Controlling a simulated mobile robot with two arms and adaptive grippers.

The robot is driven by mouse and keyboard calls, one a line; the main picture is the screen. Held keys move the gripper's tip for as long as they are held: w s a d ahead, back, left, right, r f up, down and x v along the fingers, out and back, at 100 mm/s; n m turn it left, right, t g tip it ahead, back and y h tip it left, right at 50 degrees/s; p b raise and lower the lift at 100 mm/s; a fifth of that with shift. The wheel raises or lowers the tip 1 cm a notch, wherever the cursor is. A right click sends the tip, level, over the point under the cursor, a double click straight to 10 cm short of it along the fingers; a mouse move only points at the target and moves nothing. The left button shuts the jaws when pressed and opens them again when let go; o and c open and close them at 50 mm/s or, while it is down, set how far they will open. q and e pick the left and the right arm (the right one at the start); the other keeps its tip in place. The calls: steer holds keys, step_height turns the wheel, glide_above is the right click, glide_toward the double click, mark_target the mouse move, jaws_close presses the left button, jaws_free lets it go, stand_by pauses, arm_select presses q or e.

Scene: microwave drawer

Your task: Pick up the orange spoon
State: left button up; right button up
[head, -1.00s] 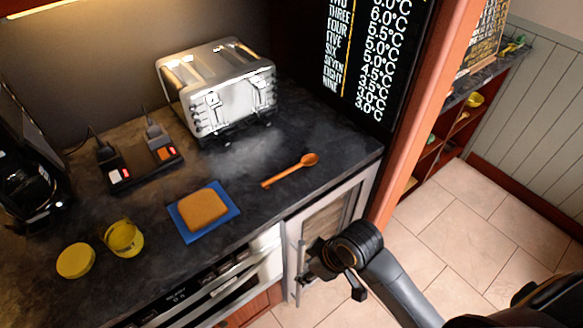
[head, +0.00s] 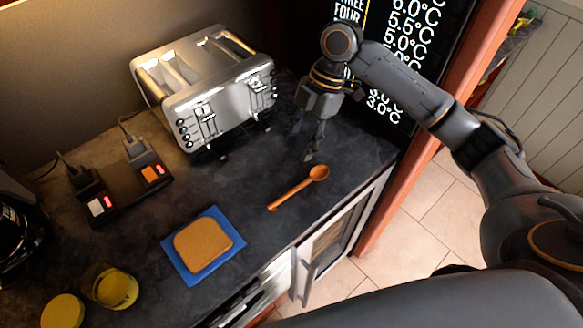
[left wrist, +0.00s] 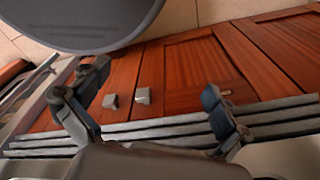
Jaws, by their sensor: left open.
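The orange spoon (head: 296,189) lies flat on the dark counter, its bowl toward the upper right and its handle toward the lower left. My right gripper (head: 305,147) points down over the counter, just behind the spoon's bowl. Its fingers look apart, with nothing between them, and it does not touch the spoon. My left gripper (left wrist: 153,101) shows in the left wrist view, open and empty, in front of wooden cabinet doors (left wrist: 190,72). The left gripper is not visible in the head view.
A metal toaster (head: 205,90) stands left of my right gripper. A slice of bread (head: 203,245) lies on a blue board (head: 176,262). A yellow jar (head: 116,288) and a black power strip (head: 128,190) are further left. The counter around the spoon is clear.

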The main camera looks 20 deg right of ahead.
arm_select(q)
steer(key=s+r+g+p, duration=0.1)
steer(key=s+p, duration=0.1)
steer(key=s, duration=0.7)
arm_select(e)
glide_toward(287, 195)
steer(key=shift+s+a+f, duration=0.15)
steer(key=shift+s+a, duration=0.4)
steer(key=shift+a, duration=0.2)
steer(key=shift+w+a+f, duration=0.15)
steer(key=shift+f, duration=0.35)
steer(key=shift+w+a+f, duration=0.15)
steer(key=shift+f, duration=0.35)
step_height(287, 195, down, 2)
steer(key=shift+s+a+f+p, duration=0.1)
steer(key=shift+s+f+p, duration=0.1)
steer(key=shift+p, duration=0.55)
steer(key=shift+p+x, duration=0.3)
steer(key=shift+x, duration=0.85)
steer(key=shift+w+f, duration=0.15)
steer(key=shift+f, duration=0.4)
steer(key=c, duration=0.4)
arm_select(q)
steer(key=shift+t, duration=0.3)
steer(key=w+r, duration=0.1)
steer(key=w, duration=0.1)
steer(key=w+r, duration=0.2)
steer(key=shift+w+r, duration=0.1)
arm_select(e)
jaws_close()
